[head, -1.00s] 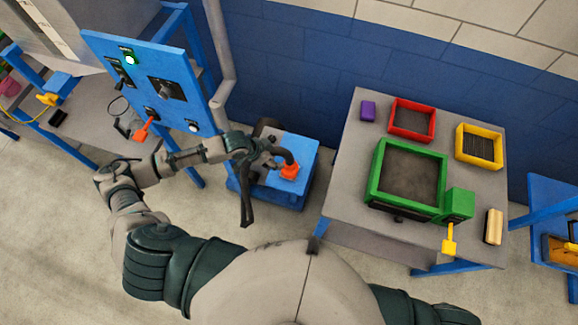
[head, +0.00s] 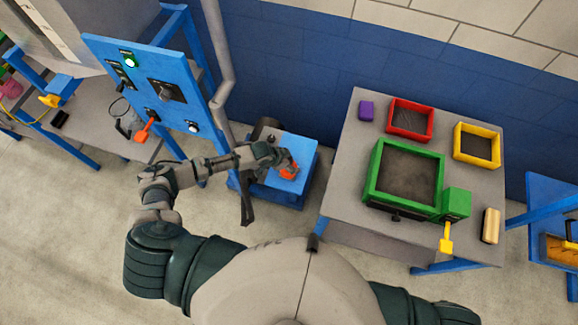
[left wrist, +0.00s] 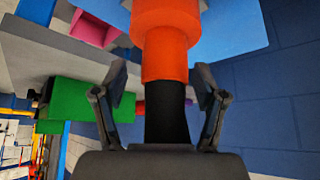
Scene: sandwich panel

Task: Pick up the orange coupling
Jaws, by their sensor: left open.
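The orange coupling (head: 289,171) sits at the top of the low blue stand (head: 305,147) in the head view. In the left wrist view the orange coupling (left wrist: 165,40) is large and close, with a black hose-like part (left wrist: 168,112) joined to it. My left gripper (head: 284,161) is at the coupling and partly hides it. In the left wrist view the fingers of my left gripper (left wrist: 162,95) are open, one on each side of the black part, with gaps visible on both sides. My right gripper is not in view.
A blue panel (head: 130,75) with an orange-handled lever (head: 143,132) stands to the left. A grey table (head: 345,195) to the right holds red, yellow and green bins. A blue wall (head: 300,75) is behind the stand.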

